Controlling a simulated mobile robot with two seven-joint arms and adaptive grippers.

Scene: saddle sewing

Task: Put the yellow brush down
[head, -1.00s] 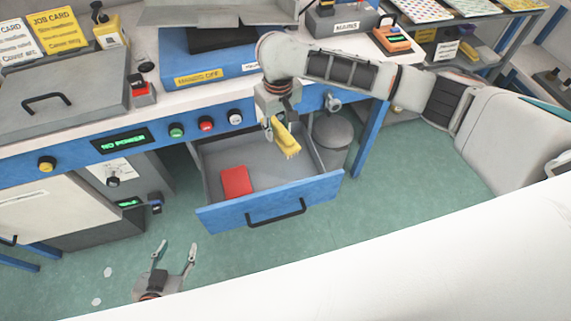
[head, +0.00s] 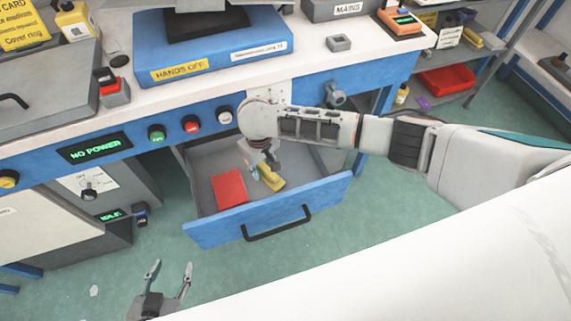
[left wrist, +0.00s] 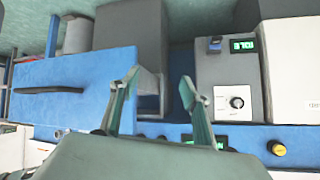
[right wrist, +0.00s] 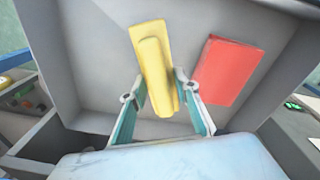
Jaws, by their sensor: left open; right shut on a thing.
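The yellow brush (head: 271,181) is held inside the open blue-fronted drawer (head: 322,197), close to the drawer floor. My right gripper (head: 259,173) reaches down into the drawer and is shut on the brush. In the right wrist view the brush (right wrist: 153,58) lies lengthwise between the fingers (right wrist: 160,82). I cannot tell whether it touches the floor. A red flat block (head: 229,187) lies in the drawer, to the left of the brush in the head view. My left gripper (head: 171,268) is open and empty, low in front of the bench and apart from the drawer.
The bench (head: 345,68) above the drawer carries a blue box marked HANDS OFF (head: 215,55) and a small grey block (head: 338,43). Control buttons (head: 192,125) line the bench front. A red tray (head: 447,80) sits on a shelf at right. The drawer floor around the brush has free room.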

